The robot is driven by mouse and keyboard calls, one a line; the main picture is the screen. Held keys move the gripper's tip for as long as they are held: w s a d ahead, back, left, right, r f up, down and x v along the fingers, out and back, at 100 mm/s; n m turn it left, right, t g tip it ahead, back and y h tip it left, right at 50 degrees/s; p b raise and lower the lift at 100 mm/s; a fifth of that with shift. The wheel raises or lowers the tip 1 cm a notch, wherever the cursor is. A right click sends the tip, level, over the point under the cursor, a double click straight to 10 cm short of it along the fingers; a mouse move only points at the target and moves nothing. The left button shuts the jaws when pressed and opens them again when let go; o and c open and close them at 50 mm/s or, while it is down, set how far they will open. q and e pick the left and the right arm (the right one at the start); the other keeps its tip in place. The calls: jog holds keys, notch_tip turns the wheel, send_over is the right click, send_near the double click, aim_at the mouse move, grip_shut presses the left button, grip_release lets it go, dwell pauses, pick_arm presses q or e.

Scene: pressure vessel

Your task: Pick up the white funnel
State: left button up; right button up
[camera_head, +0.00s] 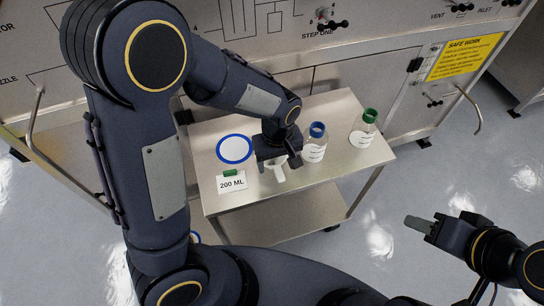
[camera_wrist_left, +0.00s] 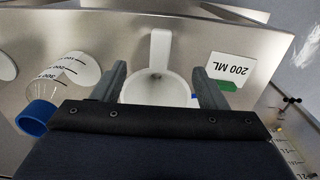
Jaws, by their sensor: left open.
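The white funnel (camera_head: 279,173) is on the metal cart top, partly hidden under my left gripper in the head view. In the left wrist view the funnel (camera_wrist_left: 156,90) shows a round bowl and a narrow white part pointing up the picture. My left gripper (camera_head: 281,160) is open, directly above the funnel. In the left wrist view its two fingers stand on either side of the bowl, and its body hides the bowl's lower part. My right gripper (camera_head: 420,224) is off to the right, away from the cart; its finger gap cannot be made out.
A blue-capped bottle (camera_head: 315,146) stands close right of my left gripper, with a green-capped bottle (camera_head: 363,128) beyond. A blue-rimmed white disc (camera_head: 234,149) and a "200 ML" card (camera_head: 231,184) with a green piece lie to the left. The cart's (camera_head: 330,182) front right is clear.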

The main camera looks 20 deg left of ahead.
aim_at(277, 166)
pick_arm(q)
jog(key=f, duration=0.5)
jog(key=shift+w+f+p, duration=0.2)
jog(key=shift+f+p, duration=0.1)
jog(key=shift+f, duration=0.05)
grip_shut()
jog(key=shift+r, duration=0.2)
